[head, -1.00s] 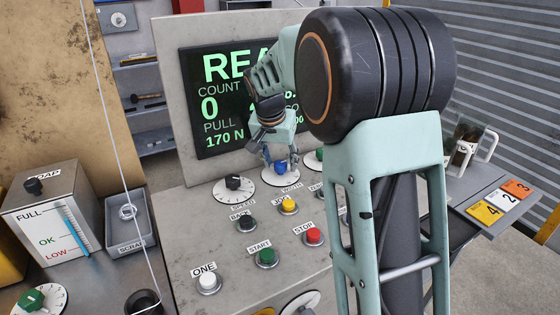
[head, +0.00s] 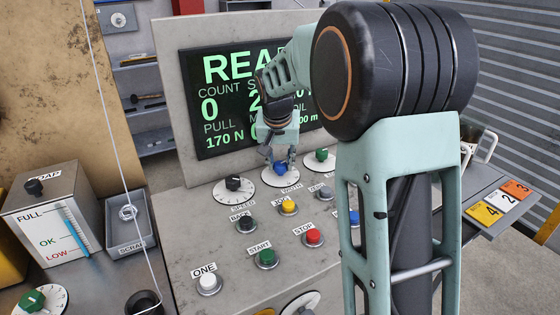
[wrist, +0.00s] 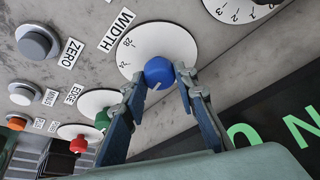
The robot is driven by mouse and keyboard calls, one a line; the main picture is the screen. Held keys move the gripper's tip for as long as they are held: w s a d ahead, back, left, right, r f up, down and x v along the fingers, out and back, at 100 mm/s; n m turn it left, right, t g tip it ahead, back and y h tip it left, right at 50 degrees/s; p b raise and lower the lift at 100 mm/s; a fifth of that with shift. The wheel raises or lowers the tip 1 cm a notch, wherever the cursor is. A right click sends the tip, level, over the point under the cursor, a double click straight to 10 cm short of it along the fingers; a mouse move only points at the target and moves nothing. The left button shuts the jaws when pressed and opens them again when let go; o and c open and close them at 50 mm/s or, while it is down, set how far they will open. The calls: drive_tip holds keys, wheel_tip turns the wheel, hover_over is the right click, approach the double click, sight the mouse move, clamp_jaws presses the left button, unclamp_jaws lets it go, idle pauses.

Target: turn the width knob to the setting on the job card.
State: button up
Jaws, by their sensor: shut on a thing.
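The blue width knob (wrist: 158,72) sits on a white round dial (wrist: 180,42) labelled WIDTH. In the wrist view the numbers 28 and 24 show on the dial, and a white pointer line shows on the knob's lower side. My gripper (wrist: 158,80) has one finger on each side of the knob and is shut on it. In the head view my gripper (head: 281,160) reaches down to the same blue knob (head: 281,169), whose dial (head: 268,179) is partly covered. I cannot read the exact setting. No card that is clearly the job card shows.
The dark speed knob (head: 233,184) is left of it and a green knob (head: 321,155) right. Several push buttons, including yellow (head: 288,206) and red (head: 313,237), lie nearer. The screen (head: 225,110) stands behind. Numbered cards (head: 508,198) lie at the right.

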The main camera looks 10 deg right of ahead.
drive_tip(key=n+y+p, duration=0.1)
drive_tip(key=n, duration=0.2)
drive_tip(key=shift+d, duration=0.2)
drive_tip(key=shift+n+y, duration=0.7)
drive_tip(key=shift+n, duration=1.1)
drive_tip(key=o, duration=1.2)
drive_tip(key=shift+c, duration=0.2)
drive_tip(key=v, duration=1.2)
drive_tip(key=shift+w+d, duration=0.15)
drive_tip(key=shift+d, duration=0.05)
